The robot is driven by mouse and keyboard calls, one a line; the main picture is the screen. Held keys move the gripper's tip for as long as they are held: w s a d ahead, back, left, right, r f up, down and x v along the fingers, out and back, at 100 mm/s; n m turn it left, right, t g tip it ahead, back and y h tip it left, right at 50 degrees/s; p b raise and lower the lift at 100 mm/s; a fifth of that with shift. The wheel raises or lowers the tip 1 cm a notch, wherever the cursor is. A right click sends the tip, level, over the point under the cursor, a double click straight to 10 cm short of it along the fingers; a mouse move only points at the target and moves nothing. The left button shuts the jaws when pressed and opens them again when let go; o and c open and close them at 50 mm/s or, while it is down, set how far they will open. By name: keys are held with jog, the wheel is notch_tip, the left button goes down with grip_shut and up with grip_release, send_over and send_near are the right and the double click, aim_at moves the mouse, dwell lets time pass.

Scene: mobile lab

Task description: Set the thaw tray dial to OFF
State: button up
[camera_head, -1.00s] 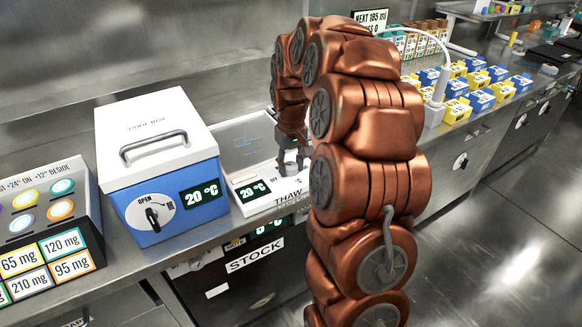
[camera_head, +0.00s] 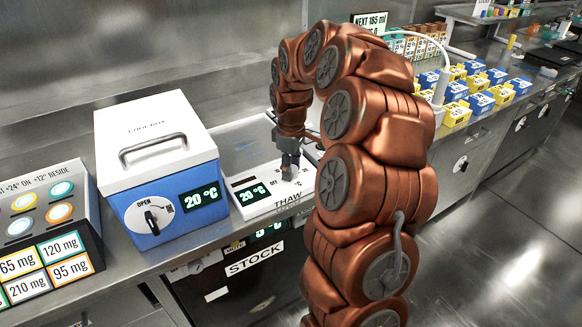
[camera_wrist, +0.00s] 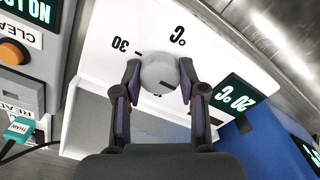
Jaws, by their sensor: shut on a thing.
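The thaw tray (camera_head: 283,203) is a white unit with a dark display reading 20 °C (camera_head: 253,194), just right of the cool box. In the wrist view its white panel (camera_wrist: 100,75) carries a round, pale dial (camera_wrist: 160,72) with a short dark mark on its lower part. In the head view my gripper (camera_head: 290,172) points down at the panel and hides the dial.
The blue and white cool box (camera_head: 155,165) stands close on the left, its own knob by OPEN. A unit with an orange button (camera_wrist: 14,52) sits beside the tray in the wrist view. Blue and yellow boxes (camera_head: 480,90) stand farther right.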

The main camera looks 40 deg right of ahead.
dwell(0.4)
jog(key=o, duration=1.1)
jog(key=shift+o, duration=0.2)
jog(key=shift+r, duration=0.15)
notch_tip(320, 180, up, 12)
jog(key=s+a+r+m+g+p, duration=0.1)
jog(key=s+a+r+p, duration=0.15)
jog(key=s+a, duration=0.7)
jog(key=s+a+r+m+p, duration=0.15)
jog(key=s+a+p, duration=0.25)
jog(key=s+a, duration=0.55)
jog(key=s+a+f+m+p, duration=0.2)
jog(key=s+f+m, duration=0.1)
jog(key=s, duration=0.8)
jog(key=shift+s+f+g+p, duration=0.15)
jog(key=shift+s+g+p, duration=0.15)
jog(key=shift+g+p, duration=0.1)
